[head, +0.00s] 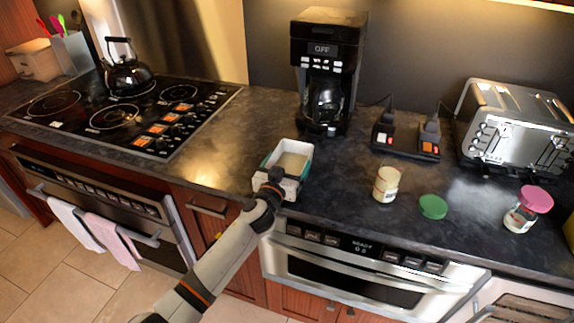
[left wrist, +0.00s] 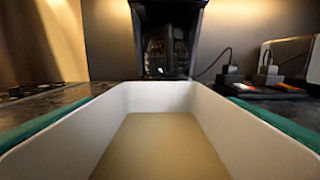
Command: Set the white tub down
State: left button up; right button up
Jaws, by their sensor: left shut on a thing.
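The white tub (head: 294,160) is a rectangular open container with a teal band at its sides and a beige inside bottom. It is at the front part of the dark counter, below the coffee maker in the head view. My left gripper (head: 271,188) is shut on the tub's near wall. In the left wrist view the tub (left wrist: 150,98) fills the lower half, upright and level, with the gripper's fingers out of sight. I cannot tell whether its underside touches the counter. My right gripper is not in view.
A black coffee maker (head: 325,70) stands behind the tub. A cooktop (head: 125,110) with a kettle (head: 124,75) is left. A cream jar (head: 386,184), green lid (head: 433,207), pink-lidded jar (head: 521,218) and toaster (head: 520,125) are right. The counter (head: 225,150) left of the tub is clear.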

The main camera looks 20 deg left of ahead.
pick_arm(q)
jog(key=shift+f, duration=0.1)
jog(key=o, duration=0.8)
jog(key=shift+o, duration=0.2)
